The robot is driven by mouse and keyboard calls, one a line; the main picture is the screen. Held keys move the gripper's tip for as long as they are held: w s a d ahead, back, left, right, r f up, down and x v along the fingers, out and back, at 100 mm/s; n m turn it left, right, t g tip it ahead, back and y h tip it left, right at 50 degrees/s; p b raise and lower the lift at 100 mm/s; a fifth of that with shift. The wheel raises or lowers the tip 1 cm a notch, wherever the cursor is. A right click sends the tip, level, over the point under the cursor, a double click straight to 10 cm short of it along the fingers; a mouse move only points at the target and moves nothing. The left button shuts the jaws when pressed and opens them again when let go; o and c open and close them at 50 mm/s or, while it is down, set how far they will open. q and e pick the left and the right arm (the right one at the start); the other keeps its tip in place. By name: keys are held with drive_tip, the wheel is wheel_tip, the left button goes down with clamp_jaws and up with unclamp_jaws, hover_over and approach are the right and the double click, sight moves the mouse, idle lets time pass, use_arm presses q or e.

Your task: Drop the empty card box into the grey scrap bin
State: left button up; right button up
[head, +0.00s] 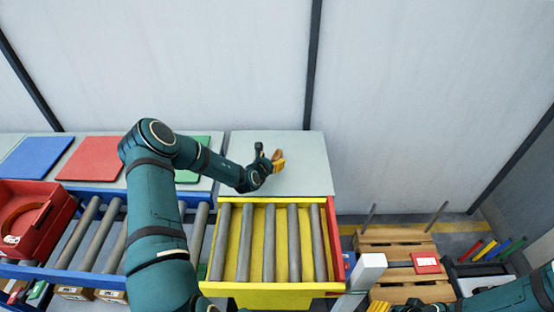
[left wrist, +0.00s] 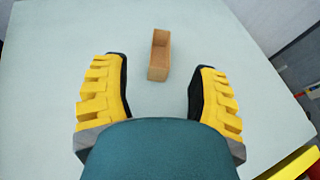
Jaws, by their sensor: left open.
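The card box (left wrist: 159,56) is a small brown open-topped box on the pale grey table top, shown in the left wrist view. It lies ahead of and between the spread fingers of my left gripper (left wrist: 157,84), apart from both. In the head view my left gripper (head: 270,159) is over the pale table behind the yellow roller section, and it mostly hides the box. My left gripper is open and empty. My right gripper (head: 381,306) shows only partly at the bottom edge. I cannot clearly make out a grey scrap bin.
A yellow-framed roller section (head: 282,290) stands in front of the table (head: 300,180). A blue-framed conveyor with a red crate (head: 48,226) is at the left. A wooden pallet (head: 385,250) with a red-and-white card stands at the right, beside a dark rack holding coloured bars.

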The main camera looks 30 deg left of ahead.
sight(276, 155)
use_arm(q)
drive_tip(key=shift+w+f, duration=0.2)
drive_tip(key=shift+w, duration=0.3)
drive_tip(key=b+x, duration=0.1)
drive_tip(key=x, duration=0.4)
drive_tip(key=shift+b, duration=0.3)
drive_tip(key=shift+w+a+r, duration=0.1)
drive_tip(key=shift+w, duration=0.05)
drive_tip(key=shift+o, duration=0.2)
drive_tip(key=c, duration=0.9)
drive_tip(key=shift+c, duration=0.3)
wheel_tip(276, 155, up, 9)
drive_tip(key=p, duration=0.4)
drive_tip(key=shift+r, duration=0.5)
